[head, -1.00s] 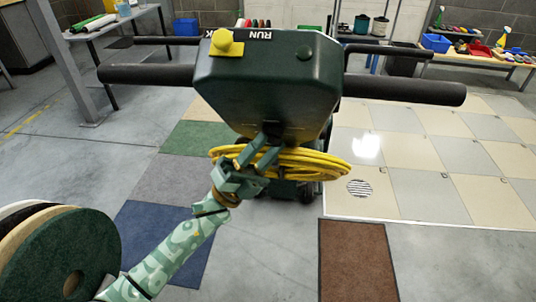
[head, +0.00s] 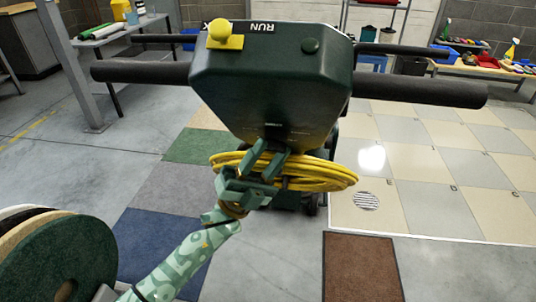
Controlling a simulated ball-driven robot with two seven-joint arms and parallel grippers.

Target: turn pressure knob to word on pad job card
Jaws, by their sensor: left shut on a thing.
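A dark green floor machine (head: 262,85) stands ahead with its handle bars to both sides. My left gripper (head: 271,145) reaches up to the lower front of its housing. The fingers are closed around a small dark part there, which looks like the pressure knob; the fingers hide most of it. Small pale lettering (head: 275,125) sits just above the fingertips, too small to read. A coiled yellow cord (head: 325,179) hangs behind the gripper. I cannot make out a job card. My right gripper is not in view.
A stack of round pads (head: 60,255) stands at the lower left, near my left arm. A yellow ball-topped lever (head: 220,31) and a "RUN" label (head: 263,28) are on the machine's top. A brown mat (head: 361,268) lies on open floor at the lower right.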

